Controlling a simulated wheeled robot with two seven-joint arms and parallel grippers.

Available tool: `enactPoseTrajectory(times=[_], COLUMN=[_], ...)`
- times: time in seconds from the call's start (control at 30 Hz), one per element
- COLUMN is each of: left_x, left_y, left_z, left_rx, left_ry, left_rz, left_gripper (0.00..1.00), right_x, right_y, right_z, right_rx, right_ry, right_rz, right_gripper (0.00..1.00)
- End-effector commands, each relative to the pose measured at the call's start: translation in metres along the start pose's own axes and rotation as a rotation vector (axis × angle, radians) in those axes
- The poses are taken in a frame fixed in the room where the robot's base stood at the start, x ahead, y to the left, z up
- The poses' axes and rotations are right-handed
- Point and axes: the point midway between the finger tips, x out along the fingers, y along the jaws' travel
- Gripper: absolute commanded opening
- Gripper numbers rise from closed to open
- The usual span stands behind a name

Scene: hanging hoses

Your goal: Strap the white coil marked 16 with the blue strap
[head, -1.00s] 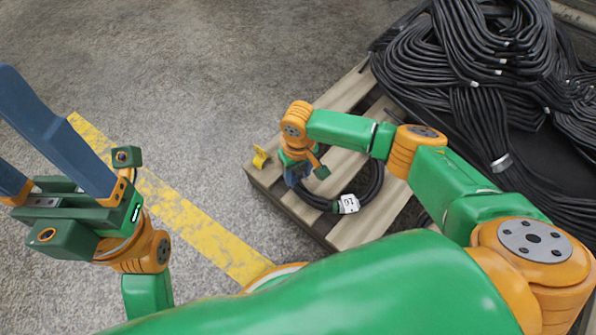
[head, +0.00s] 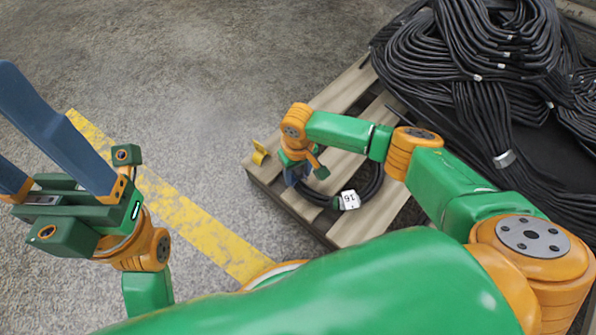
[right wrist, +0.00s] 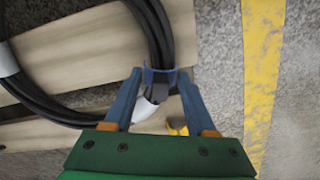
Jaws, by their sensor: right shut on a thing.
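The coil marked 16 is a black hose coil (head: 374,187) on the pallet's near corner, not white; its white tag (head: 349,200) reads 16. In the right wrist view the coil (right wrist: 152,25) runs up to my right gripper (right wrist: 160,76). A blue strap (right wrist: 161,72) shows as a band around the hose bundle, between the fingertips. My right gripper (head: 293,178) is shut on it at the coil's left side; the arm partly hides the coil in the head view. My left gripper (head: 50,150) is empty, fingers wide apart, above the floor at the left.
A wooden pallet (head: 342,98) carries a large heap of black hoses (head: 490,60) at the upper right. A small yellow piece (head: 260,152) is at the pallet's left edge. A yellow line (head: 190,215) crosses the grey floor, which is otherwise clear.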

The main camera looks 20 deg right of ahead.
Motion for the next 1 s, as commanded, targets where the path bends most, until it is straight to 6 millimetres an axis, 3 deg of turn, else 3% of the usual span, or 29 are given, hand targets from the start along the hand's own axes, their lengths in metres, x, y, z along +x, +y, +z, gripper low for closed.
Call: enactPoseTrajectory(times=[1.0], left_x=[-0.008], left_y=[0.000], left_z=[0.001], left_rx=[-0.001], left_ry=[0.003], left_rz=[-0.001], left_gripper=[0.75], right_x=[0.013], right_y=[0.000], right_z=[0.000], right_rx=[0.000], right_ry=[0.001], right_rz=[-0.001], right_gripper=[0.01])
